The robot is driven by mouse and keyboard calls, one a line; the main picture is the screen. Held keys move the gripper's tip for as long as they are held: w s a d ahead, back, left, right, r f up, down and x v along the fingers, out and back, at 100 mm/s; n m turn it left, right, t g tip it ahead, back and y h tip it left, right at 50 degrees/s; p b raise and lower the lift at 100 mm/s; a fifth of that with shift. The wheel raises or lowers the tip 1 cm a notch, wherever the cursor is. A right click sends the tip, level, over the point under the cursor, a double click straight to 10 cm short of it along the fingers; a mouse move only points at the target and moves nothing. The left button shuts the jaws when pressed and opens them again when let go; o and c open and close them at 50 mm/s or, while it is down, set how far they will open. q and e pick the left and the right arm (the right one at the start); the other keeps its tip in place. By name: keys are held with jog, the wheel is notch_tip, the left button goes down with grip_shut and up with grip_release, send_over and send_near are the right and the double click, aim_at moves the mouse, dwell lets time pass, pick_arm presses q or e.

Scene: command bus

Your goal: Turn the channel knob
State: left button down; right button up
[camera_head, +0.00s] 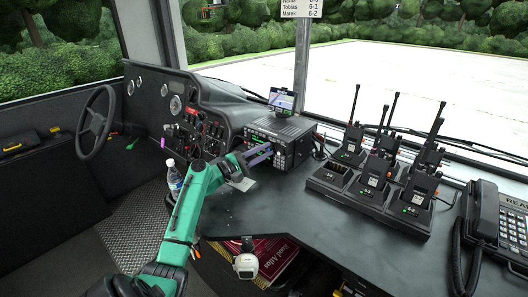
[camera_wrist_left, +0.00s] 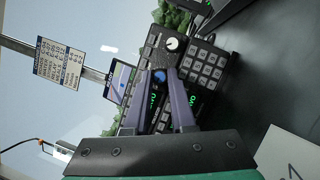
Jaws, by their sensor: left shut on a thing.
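The radio unit (camera_head: 283,137) stands on the dark console, its front facing left. In the left wrist view the radio's front (camera_wrist_left: 195,62) shows a keypad, green lit digits and a white-faced round knob (camera_wrist_left: 172,44). A smaller blue-faced knob (camera_wrist_left: 160,77) shows between my fingertips. My left gripper (camera_head: 270,149) reaches the radio's front from the left, and its purple fingers (camera_wrist_left: 158,80) are shut on the blue-faced knob. The fingers hide part of the panel. I cannot read which knob is labelled channel. My right gripper is not in view.
A charger tray (camera_head: 330,186) with several handheld radios stands to the right, and a desk phone (camera_head: 480,225) beyond it. A small screen (camera_head: 283,98) sits above the radio. A water bottle (camera_head: 174,182) stands left of my arm. Bare console lies in front of the charger.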

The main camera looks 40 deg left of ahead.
pick_arm(q)
jog(key=shift+a, duration=0.1)
dwell(0.3)
jog(key=c, duration=0.8)
grip_release()
jog(key=shift+o, duration=0.2)
jog(key=shift+f, duration=0.1)
jog(key=b+v, duration=0.1)
jog(key=v, duration=0.6)
jog(key=shift+s, duration=0.25)
jog(key=shift+a, duration=0.1)
